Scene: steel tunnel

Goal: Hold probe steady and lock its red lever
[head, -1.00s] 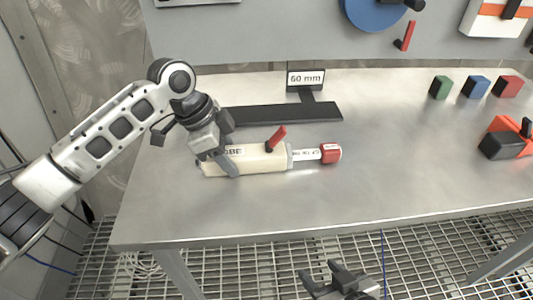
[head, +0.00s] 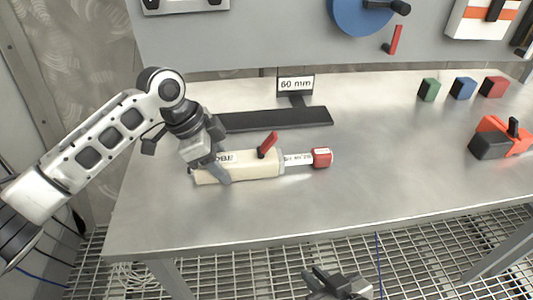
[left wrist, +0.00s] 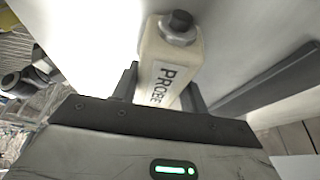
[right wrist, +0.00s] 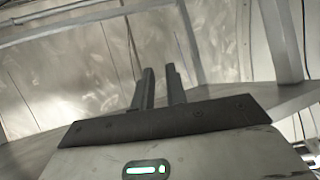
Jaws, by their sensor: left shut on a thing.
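The cream probe (head: 245,165) lies on the steel table, its graduated rod with a red end cap (head: 321,157) pointing right. Its red lever (head: 268,144) stands up at a slant from the body. My left gripper (head: 218,168) is shut on the probe near its left end. In the left wrist view the probe (left wrist: 172,65) sits between the fingers, with its black end knob showing. My right gripper (head: 335,282) is below the table's front edge, away from the probe. In the right wrist view its fingers (right wrist: 159,88) are apart with nothing between them.
A black bar (head: 275,119) with a 60 mm sign (head: 296,85) lies behind the probe. Green, blue and red blocks (head: 462,88) and an orange-and-black object (head: 501,138) are at the right. The table (head: 390,190) right of the probe is clear.

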